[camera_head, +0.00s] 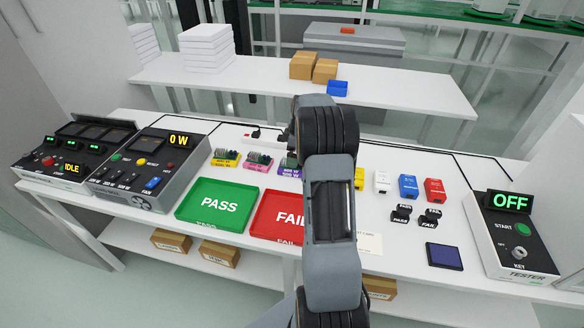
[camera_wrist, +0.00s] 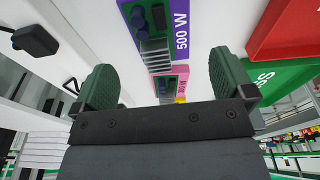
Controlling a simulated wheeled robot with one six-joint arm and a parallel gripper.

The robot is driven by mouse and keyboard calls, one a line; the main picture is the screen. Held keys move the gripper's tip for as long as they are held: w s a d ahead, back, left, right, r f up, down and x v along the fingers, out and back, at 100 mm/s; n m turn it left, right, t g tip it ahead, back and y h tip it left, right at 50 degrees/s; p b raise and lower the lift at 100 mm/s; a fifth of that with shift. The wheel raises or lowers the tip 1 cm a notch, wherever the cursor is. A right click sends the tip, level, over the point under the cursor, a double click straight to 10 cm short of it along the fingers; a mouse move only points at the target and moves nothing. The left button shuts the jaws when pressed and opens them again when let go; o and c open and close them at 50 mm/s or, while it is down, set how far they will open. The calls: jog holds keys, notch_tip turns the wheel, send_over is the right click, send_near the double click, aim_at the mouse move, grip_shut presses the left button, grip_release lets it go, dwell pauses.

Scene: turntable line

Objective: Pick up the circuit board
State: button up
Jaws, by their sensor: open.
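Several board-like modules with components on coloured bases stand in a row on the white table: a yellow one (camera_head: 225,158), a pink one (camera_head: 258,161) and a purple one (camera_head: 288,170), partly hidden by my arm. I cannot tell which is the circuit board meant. In the wrist view, the purple module (camera_wrist: 178,22), marked 500 W, lies ahead of my gripper (camera_wrist: 162,78), with the pink module (camera_wrist: 170,78) beyond it. My gripper's two green fingers are apart, with nothing held between them. In the head view, my arm hides the gripper.
A green PASS tray (camera_head: 218,221) and a red FAIL tray (camera_head: 275,235) sit in front of the modules. Control boxes (camera_head: 150,165) stand at left, and a tester (camera_head: 515,245) reading OFF at right. Small coloured blocks (camera_head: 408,186) and a dark blue pad (camera_head: 444,256) lie right of my arm.

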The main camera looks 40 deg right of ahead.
jog(key=shift+w+a+f, duration=0.15)
jog(key=shift+f, duration=1.25)
jog(key=shift+w+a+f, duration=0.15)
jog(key=shift+f, duration=1.2)
jog(key=c, duration=1)
jog(key=shift+r, duration=0.1)
jog(key=shift+c, duration=0.2)
